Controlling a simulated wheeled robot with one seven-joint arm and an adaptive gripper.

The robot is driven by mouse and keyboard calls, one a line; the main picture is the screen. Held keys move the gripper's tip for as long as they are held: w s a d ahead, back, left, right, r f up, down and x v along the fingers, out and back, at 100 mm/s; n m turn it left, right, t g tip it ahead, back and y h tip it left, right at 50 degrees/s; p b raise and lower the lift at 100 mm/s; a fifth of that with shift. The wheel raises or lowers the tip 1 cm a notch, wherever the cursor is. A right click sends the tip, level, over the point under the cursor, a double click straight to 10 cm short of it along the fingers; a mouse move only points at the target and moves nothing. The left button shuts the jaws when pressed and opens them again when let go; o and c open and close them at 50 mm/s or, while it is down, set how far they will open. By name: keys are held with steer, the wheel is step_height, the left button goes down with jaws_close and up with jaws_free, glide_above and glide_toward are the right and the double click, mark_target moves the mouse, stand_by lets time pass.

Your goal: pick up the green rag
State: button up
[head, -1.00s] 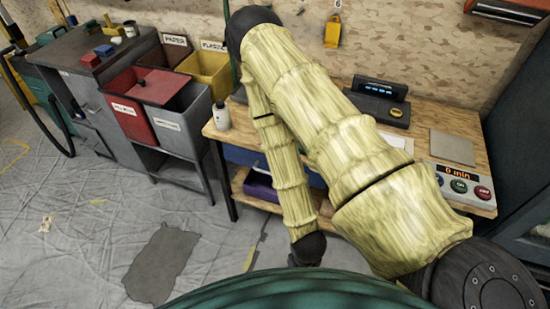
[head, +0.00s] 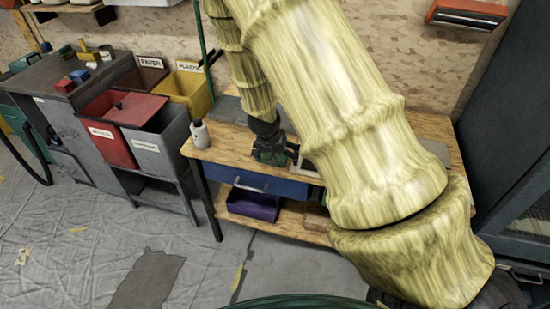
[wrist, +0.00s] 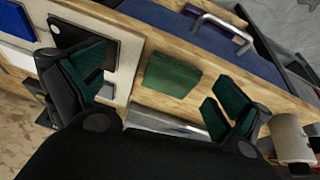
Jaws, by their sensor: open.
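The green rag (wrist: 172,75) lies as a small folded square on the wooden workbench (wrist: 205,105) in the wrist view, near the edge above the blue drawer. My gripper (wrist: 157,89) is open and empty, with its green-padded fingers spread to either side of the rag and apart from it. In the head view my gripper (head: 271,152) is over the bench's front edge, above the blue drawer (head: 255,180). The rag cannot be made out in the head view. The gap between fingertips and bench top is hard to judge.
A white bottle (head: 200,135) stands at the bench's left corner. A white-framed dark panel (wrist: 122,55) lies left of the rag in the wrist view, and a metal strip (wrist: 165,122) lies below it. The drawer handle (wrist: 222,30) juts out. A purple bin (head: 253,204) sits on the lower shelf.

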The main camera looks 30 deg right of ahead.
steer(key=w+r, duration=0.4)
steer(key=shift+m+t, duration=0.3)
steer(key=shift+m, duration=0.2)
steer(key=shift+b+x, duration=0.5)
steer(key=shift+x, duration=4.95)
steer(key=shift+d, duration=0.1)
steer(key=c, duration=0.9)
